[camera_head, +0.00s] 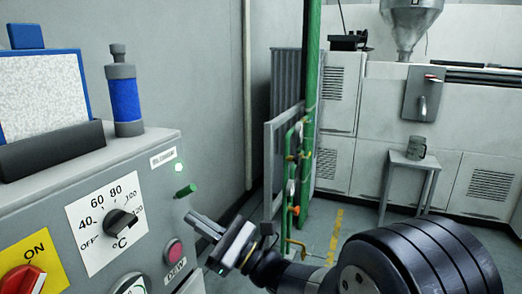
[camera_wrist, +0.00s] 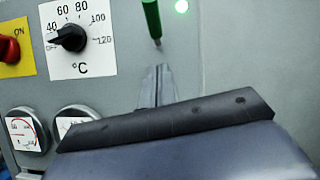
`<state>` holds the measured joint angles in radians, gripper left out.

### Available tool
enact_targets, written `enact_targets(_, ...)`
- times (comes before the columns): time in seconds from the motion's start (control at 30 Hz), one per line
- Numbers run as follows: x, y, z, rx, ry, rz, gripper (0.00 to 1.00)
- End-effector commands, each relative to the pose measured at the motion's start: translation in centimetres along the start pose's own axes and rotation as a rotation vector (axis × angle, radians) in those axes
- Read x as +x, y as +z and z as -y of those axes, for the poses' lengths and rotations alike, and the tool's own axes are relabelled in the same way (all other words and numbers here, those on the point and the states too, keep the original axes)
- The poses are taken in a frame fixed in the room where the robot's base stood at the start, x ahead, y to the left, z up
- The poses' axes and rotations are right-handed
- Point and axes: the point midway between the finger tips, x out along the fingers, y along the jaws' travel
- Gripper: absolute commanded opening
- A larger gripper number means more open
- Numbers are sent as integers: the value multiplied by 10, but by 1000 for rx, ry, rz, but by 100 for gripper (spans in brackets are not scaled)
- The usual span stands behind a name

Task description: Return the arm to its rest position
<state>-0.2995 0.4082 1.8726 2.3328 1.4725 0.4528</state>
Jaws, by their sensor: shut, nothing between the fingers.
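My gripper (camera_head: 206,226) is shut and empty, in front of the grey machine panel (camera_head: 158,189) at the left of the head view. Its closed fingers point toward the panel, just below a green peg-like part (camera_head: 186,190) and to the right of the temperature dial (camera_head: 121,220). In the wrist view the shut fingers (camera_wrist: 157,86) show at the middle, with the green part (camera_wrist: 151,20) above them and the dial (camera_wrist: 71,38) at upper left. My dark arm reaches in from the lower right of the head view. I cannot tell the exact gap to the panel.
The panel also has a red switch (camera_head: 22,280), a pinkish button (camera_head: 173,251) and a lit green lamp (camera_head: 179,167). A blue-framed magazine (camera_head: 42,92) and a blue cylinder (camera_head: 124,100) stand on top. Green pipework (camera_head: 311,120) and a small stand (camera_head: 412,162) are behind, with floor between.

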Motion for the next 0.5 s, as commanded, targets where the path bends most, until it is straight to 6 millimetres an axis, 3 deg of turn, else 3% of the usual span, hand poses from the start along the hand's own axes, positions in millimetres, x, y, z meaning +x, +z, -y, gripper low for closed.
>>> enact_targets(0.17,-6,-11,-1,-12,-22,64,0)
enact_targets(0.5,-1,-12,-1,-18,-42,177,0)
